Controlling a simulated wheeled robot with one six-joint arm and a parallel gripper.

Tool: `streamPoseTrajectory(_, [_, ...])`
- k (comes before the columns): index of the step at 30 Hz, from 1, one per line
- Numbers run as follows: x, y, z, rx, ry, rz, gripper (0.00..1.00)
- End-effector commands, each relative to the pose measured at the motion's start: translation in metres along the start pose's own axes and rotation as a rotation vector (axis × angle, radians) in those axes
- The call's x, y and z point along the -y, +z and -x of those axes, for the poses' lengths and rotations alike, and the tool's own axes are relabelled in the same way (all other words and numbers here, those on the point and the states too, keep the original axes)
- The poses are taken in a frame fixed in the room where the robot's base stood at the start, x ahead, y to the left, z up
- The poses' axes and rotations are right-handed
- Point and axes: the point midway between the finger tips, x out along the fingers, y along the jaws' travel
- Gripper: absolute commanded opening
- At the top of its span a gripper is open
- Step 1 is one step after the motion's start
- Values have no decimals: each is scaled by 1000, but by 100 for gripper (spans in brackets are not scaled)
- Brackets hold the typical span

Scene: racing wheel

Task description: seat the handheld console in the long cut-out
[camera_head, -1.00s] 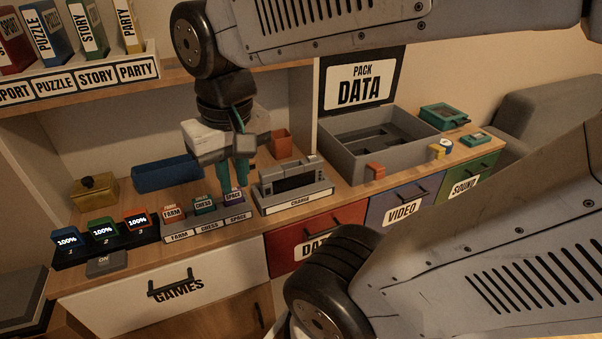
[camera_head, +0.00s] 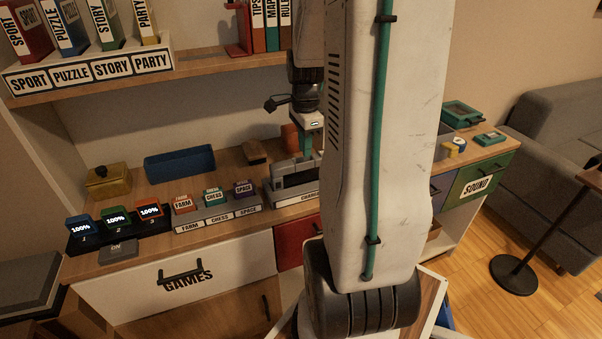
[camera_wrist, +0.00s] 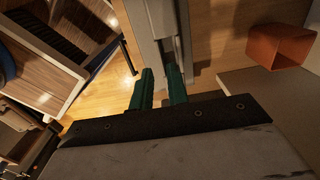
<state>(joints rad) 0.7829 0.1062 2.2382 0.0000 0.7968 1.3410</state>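The grey handheld console (camera_head: 295,181) is at the charge stand (camera_head: 290,198) in the head view, partly hidden by my arm. My gripper (camera_head: 308,158) points down over it with green fingers. In the wrist view the fingers (camera_wrist: 160,88) are apart, with a long grey body (camera_wrist: 152,35) reaching up to them. I cannot tell whether they press on the console. The grey case with the cut-outs (camera_head: 443,145) is almost wholly hidden behind my arm; only a sliver of its right side shows, and the long cut-out is out of sight.
An orange cup (camera_wrist: 280,45) stands close beside the gripper. Left on the counter are cartridges on a labelled stand (camera_head: 218,219), a blue tray (camera_head: 180,162) and a brown block (camera_head: 255,152). A shelf (camera_head: 200,75) hangs above. Small items (camera_head: 453,147) lie at the right.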

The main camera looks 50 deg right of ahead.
Motion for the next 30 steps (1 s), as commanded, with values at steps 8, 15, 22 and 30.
streamPoseTrajectory(8, [0, -1, -40, 1, 3, 2, 16])
streamPoseTrajectory(15, [0, -1, -48, 0, 0, 3, 16])
streamPoseTrajectory(22, [0, -1, -48, 0, 0, 3, 0])
streamPoseTrajectory(30, [0, -1, -48, 0, 0, 3, 0])
